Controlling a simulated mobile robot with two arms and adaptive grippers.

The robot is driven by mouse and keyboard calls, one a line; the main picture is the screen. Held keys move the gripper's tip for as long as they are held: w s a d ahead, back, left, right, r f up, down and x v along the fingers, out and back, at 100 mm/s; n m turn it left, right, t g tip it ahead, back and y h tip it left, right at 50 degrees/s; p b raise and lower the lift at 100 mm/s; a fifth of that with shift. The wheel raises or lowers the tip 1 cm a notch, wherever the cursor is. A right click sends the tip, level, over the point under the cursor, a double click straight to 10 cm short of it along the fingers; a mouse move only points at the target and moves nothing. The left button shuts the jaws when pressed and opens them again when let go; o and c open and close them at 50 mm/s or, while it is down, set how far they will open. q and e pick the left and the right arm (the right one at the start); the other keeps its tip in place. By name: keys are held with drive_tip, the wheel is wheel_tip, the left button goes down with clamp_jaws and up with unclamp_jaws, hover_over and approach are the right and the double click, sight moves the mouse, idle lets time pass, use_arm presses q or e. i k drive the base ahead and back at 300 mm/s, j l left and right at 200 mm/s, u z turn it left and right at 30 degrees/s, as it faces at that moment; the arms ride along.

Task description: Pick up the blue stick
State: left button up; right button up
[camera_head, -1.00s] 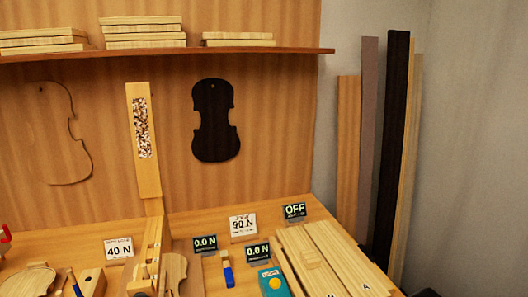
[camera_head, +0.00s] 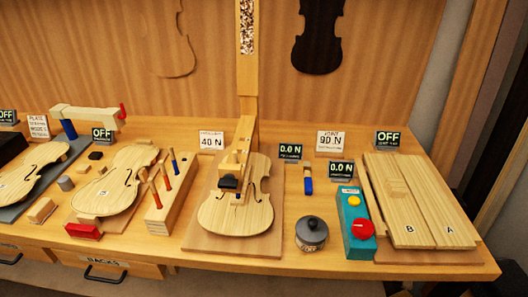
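A wooden block (camera_head: 170,205) stands left of the middle of the bench in the head view. Several thin sticks with coloured parts stand upright in it. One slim blue stick (camera_head: 174,163) rises at its back right, beside orange-red sticks (camera_head: 154,192). Another short piece, blue with a pale wooden top (camera_head: 308,184), is on the bench right of the middle, below a 0.0 N display. I cannot tell from the view which of the two the task names. Neither of my grippers is in view.
A violin body (camera_head: 235,212) on a board is right of the block, under a wooden post fixture. A dark lidded jar (camera_head: 311,234), a teal box with a red knob (camera_head: 355,225) and planks (camera_head: 420,205) are further right. Another violin body (camera_head: 115,180) is left.

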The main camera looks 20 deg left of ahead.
sight(170, 150)
drive_tip(key=i+l+u, duration=0.1)
drive_tip(key=l, duration=0.2)
drive_tip(key=i+l+u, duration=0.1)
drive_tip(key=i+l, duration=0.15)
drive_tip(key=i+l+u, duration=0.1)
drive_tip(key=l, duration=0.25)
drive_tip(key=u, duration=1.25)
